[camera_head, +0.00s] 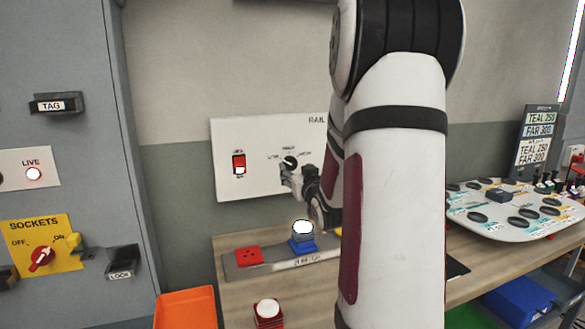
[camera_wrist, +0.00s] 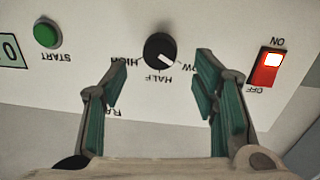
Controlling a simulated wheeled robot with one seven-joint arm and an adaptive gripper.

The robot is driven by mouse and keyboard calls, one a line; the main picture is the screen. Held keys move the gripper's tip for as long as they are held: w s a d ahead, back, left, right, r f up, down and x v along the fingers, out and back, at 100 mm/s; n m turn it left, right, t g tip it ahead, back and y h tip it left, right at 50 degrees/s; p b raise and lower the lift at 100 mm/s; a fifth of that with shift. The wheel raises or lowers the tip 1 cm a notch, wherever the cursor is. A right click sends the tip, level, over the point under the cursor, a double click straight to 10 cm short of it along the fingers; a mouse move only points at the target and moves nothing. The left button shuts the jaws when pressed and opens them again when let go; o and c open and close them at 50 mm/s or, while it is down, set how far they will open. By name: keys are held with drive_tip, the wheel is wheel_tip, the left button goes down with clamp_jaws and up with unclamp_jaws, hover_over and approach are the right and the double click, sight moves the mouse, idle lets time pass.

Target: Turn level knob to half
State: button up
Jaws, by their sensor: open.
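The level knob (camera_wrist: 160,50) is a round black dial on a white panel (camera_wrist: 275,115). In the wrist view, where the lettering is upside down, HIGH is at its left, HALF below and LOW at its right. Its white mark points to the lower right, between HALF and LOW. My gripper (camera_wrist: 160,82) is open and empty, its teal fingers on either side just short of the knob; I cannot tell whether they touch it. In the head view the knob (camera_head: 290,161) shows just above my gripper (camera_head: 288,177), and my arm covers the panel's right part.
A red rocker switch (camera_head: 239,163) is left of the knob; it also shows in the wrist view (camera_wrist: 267,68), with a green START button (camera_wrist: 47,34) opposite. On the bench below stand a blue block with a white top (camera_head: 302,234) and a red socket (camera_head: 249,256).

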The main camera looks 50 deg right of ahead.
sight(292, 164)
drive_tip(key=shift+x, duration=2.1)
drive_tip(key=c, duration=1.2)
